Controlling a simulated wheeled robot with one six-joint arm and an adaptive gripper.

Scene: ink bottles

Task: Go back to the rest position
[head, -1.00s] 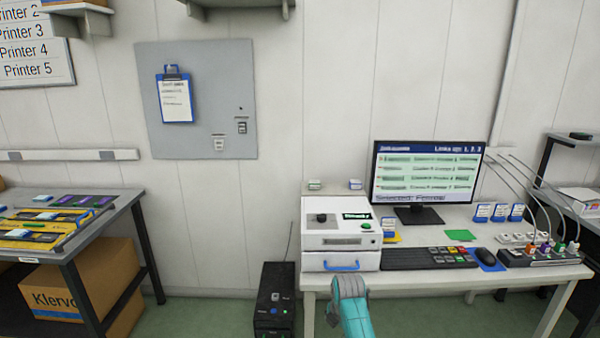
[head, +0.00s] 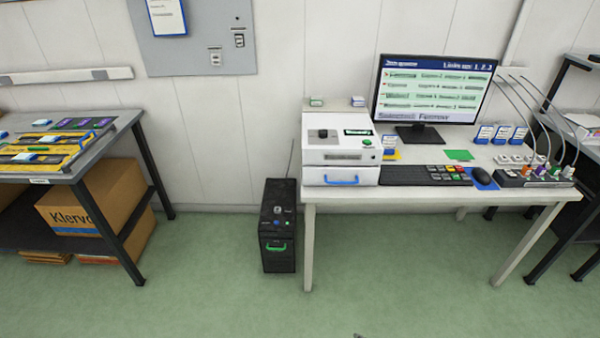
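My gripper is not in view in the head view. Only a tiny dark tip shows at the bottom edge, and I cannot tell what it is. The white desk (head: 400,194) stands right of centre. On it are a white machine (head: 340,150) with a blue handle, a monitor (head: 432,90) with a lit list, a keyboard (head: 425,175) and a mouse (head: 481,175). Several small blue and white ink bottles or boxes (head: 502,134) stand at the right of the desk.
A black tower unit (head: 279,225) stands on the floor left of the desk. A grey workbench (head: 120,130) with cardboard boxes (head: 100,200) beneath is at the left. A dark rack (head: 570,200) is at the far right. The green floor (head: 220,290) in front is clear.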

